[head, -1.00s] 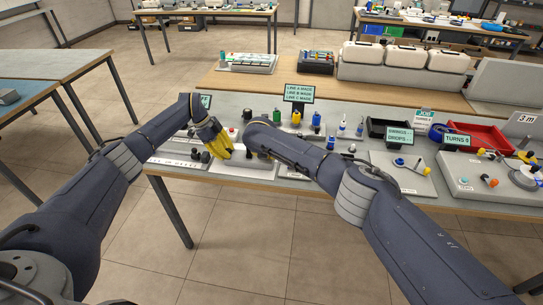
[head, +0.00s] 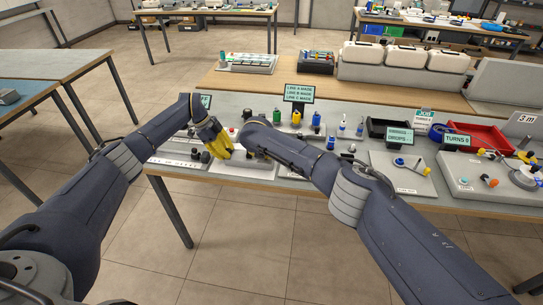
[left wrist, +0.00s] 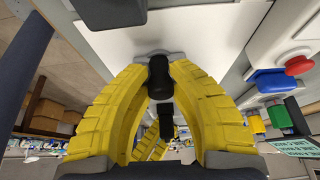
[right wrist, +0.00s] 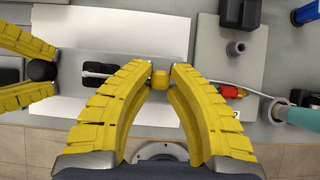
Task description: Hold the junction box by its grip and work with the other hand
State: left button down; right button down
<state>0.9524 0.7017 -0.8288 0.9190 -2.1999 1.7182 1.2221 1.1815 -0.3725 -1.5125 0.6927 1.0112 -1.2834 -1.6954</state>
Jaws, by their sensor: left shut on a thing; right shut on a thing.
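The junction box (right wrist: 125,62) is a pale grey block on the bench; part of it shows in the head view (head: 240,167). My left gripper (head: 217,143) is shut on its black rounded grip, which shows between the yellow fingers in the left wrist view (left wrist: 160,75). My right gripper (right wrist: 160,76) is shut on a small yellow knob at the right part of the box. A black fitting (right wrist: 98,70) sits on the box between the two grippers. In the head view my right forearm hides most of the right gripper.
A grey socket (right wrist: 236,48), a red-and-yellow plug (right wrist: 230,91) and a grey ring holder (right wrist: 272,109) stand to the right of the box. A sign (head: 299,93) stands behind. A black bin (head: 388,128) and a red tray (head: 490,137) lie further right.

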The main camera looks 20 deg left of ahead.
jog(key=shift+s+a, duration=0.1)
jog(key=shift+a, duration=0.05)
jog(key=c, duration=1.3)
grip_release()
jog(key=shift+o, duration=0.2)
jog(key=v, duration=1.2)
